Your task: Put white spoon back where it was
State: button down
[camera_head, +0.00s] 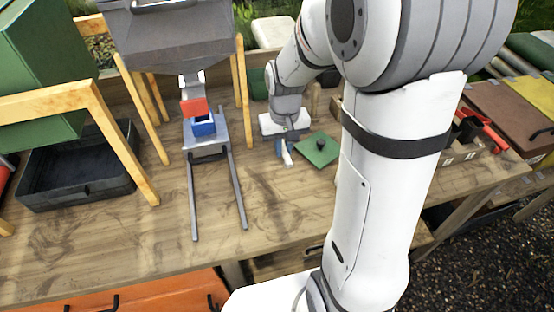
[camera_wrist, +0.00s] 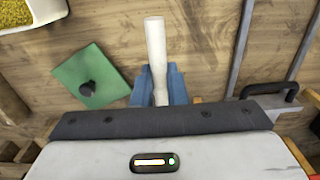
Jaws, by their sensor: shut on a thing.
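The white spoon (camera_wrist: 156,50) is in my gripper (camera_wrist: 160,86). In the wrist view, my blue fingers are shut on its lower part. The rest of the spoon points away from the palm, above the wooden table, and its far end shows near the top edge. In the head view, my gripper (camera_head: 284,150) is low over the table, just left of a green square lid. Only a small white piece of the spoon (camera_head: 289,158) shows there. I cannot tell whether its tip touches the table.
The green lid (camera_head: 312,152) has a black knob. A white container with yellow contents (camera_wrist: 27,15) shows in the wrist view. Left stands a sled with rails (camera_head: 240,195), under a grey hopper (camera_head: 170,42). A black tray (camera_head: 80,190) is far left. The table's front middle is clear.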

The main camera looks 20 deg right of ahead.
aim_at(282, 175)
notch_tip(282, 175, down, 9)
jog(key=shift+r, duration=0.1)
dwell(0.3)
jog(key=shift+f, duration=0.2)
jog(key=c, duration=1.5)
grip_release()
jog(key=shift+o, duration=0.2)
